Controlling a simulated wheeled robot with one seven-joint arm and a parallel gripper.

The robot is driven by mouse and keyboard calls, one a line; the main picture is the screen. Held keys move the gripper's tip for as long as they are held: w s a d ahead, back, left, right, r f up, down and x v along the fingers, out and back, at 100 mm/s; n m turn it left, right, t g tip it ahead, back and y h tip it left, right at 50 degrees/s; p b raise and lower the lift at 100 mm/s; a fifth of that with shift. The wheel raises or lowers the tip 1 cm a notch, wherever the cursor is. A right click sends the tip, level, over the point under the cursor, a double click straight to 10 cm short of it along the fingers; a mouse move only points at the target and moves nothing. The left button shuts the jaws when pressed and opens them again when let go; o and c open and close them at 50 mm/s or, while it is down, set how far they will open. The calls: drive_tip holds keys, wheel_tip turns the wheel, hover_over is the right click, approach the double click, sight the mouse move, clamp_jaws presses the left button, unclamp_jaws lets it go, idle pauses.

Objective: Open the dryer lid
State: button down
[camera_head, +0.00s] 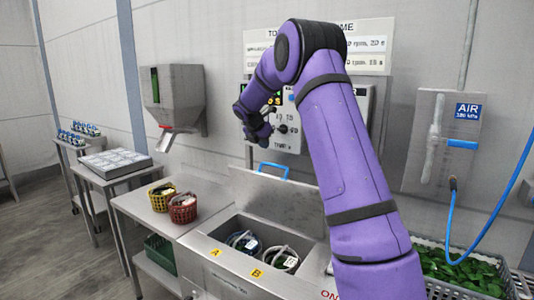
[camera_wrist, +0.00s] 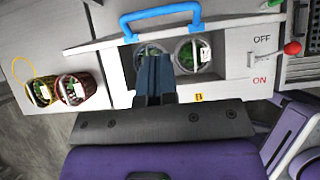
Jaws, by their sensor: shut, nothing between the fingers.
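The dryer is a steel box (camera_head: 205,252) with two round wells marked A and B, each holding a basket with greens. Its lid (camera_head: 265,195) stands raised at the back, so both wells are uncovered. The blue lid handle (camera_head: 272,168) is on the lid's top edge; it also shows at the top of the wrist view (camera_wrist: 160,18). My gripper (camera_head: 256,132) is above the dryer, apart from the handle in the head view. In the wrist view my gripper's fingers (camera_wrist: 155,78) are together and empty, covering part of the wells.
Yellow (camera_head: 160,196) and red (camera_head: 183,209) baskets stand on the bench left of the dryer. A control panel (camera_head: 285,125) is on the wall behind my gripper. A red-knobbed OFF/ON lever (camera_wrist: 292,47) is right of the wells. A greens crate (camera_head: 465,272) stands at right.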

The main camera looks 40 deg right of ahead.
drive_tip(key=n+t, duration=0.2)
approach(286, 169)
drive_tip(key=shift+h, duration=0.4)
drive_tip(key=x, duration=0.7)
drive_tip(key=shift+s+a+f, duration=0.15)
drive_tip(key=shift+a+f, duration=0.2)
drive_tip(key=shift+d, duration=0.2)
drive_tip(key=w+d, duration=0.2)
drive_tip(key=d, duration=0.3)
drive_tip(key=shift+d, duration=0.3)
drive_tip(key=shift+w+r, duration=0.1)
